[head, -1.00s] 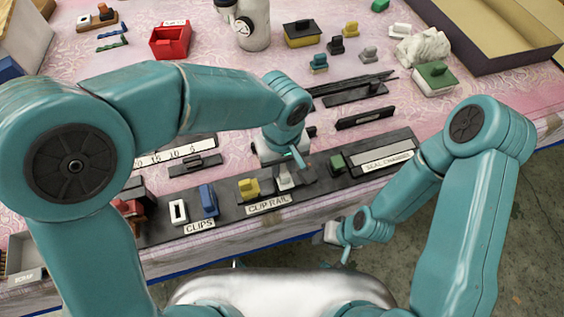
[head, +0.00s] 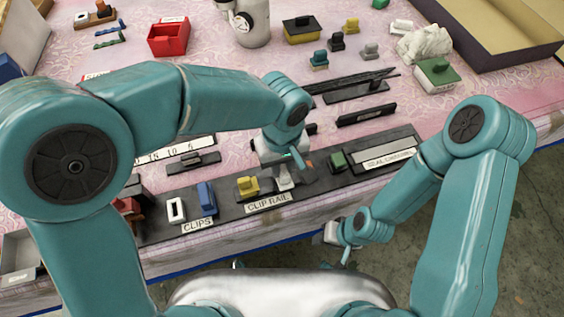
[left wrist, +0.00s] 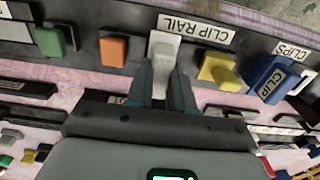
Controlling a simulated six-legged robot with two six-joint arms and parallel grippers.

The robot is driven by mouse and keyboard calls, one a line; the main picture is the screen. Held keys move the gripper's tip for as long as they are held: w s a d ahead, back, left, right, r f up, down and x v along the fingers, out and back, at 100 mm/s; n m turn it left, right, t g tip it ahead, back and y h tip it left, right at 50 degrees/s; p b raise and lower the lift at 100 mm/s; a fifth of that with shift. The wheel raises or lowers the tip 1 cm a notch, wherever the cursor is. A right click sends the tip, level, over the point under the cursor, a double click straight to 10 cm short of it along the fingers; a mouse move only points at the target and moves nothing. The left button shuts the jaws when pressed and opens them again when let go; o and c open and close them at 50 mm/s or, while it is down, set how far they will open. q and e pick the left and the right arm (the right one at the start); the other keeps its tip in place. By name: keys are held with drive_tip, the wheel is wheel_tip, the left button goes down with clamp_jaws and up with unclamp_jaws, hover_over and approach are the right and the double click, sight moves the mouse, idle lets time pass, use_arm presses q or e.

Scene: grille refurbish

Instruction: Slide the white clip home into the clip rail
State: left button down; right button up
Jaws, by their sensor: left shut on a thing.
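The white clip (head: 284,178) stands on the clip rail (head: 225,205), between a yellow clip (head: 247,186) and an orange piece (head: 308,164). My left gripper (head: 284,163) reaches down from above and is shut on the white clip. In the left wrist view, both fingers of my left gripper (left wrist: 162,88) hold the clip's near end. The clip (left wrist: 163,50) points onto the dark rail (left wrist: 132,22) beside the CLIP RAIL label. I cannot tell how deep it sits. My right gripper (head: 335,235) hangs in front of the table edge, away from the rail; its fingers are unclear.
Blue (head: 207,197) and white-framed (head: 176,209) clips stand left on the rail, and a green piece (head: 337,160) stands right. Dark bars (head: 366,115) lie behind the rail. A red bin (head: 168,38) and a large open box (head: 490,35) stand farther back.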

sight(282, 167)
use_arm(q)
drive_tip(key=shift+f+b, duration=0.75)
drive_tip(key=shift+f, duration=0.15)
drive_tip(key=c, duration=0.9)
unclamp_jaws()
drive_tip(key=shift+r, duration=0.1)
wheel_tip(282, 167, up, 16)
drive_tip(key=shift+r+p, duration=0.15)
drive_tip(key=shift+p, duration=0.65)
